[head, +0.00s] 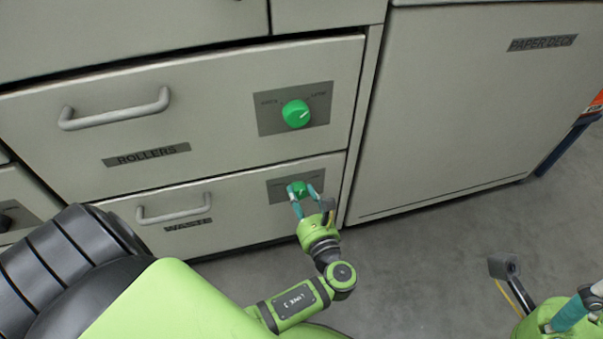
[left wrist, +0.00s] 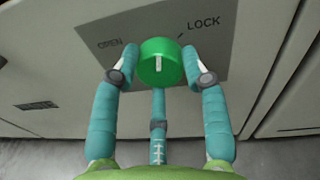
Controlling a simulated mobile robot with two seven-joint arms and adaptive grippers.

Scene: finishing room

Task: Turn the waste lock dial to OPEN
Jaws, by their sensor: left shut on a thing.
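The waste lock dial (head: 299,188) is a green round knob on a grey plate (head: 281,189) on the WASTE drawer's front. In the left wrist view the dial (left wrist: 160,62) has a white mark standing about upright, between the word OPEN on the left and LOCK on the right. My left gripper (head: 304,191) is shut on the dial, a teal finger on either side; it also shows in the left wrist view (left wrist: 161,76). My right gripper (head: 570,315) is partly in view at the lower right corner, its jaws not clear.
The WASTE drawer (head: 235,229) has a bar handle (head: 174,214) left of the dial. Above it the ROLLERS drawer (head: 220,135) has its own green dial (head: 296,114) and handle. A PAPER DECK panel (head: 460,110) stands to the right. The grey floor (head: 430,260) in front looks clear.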

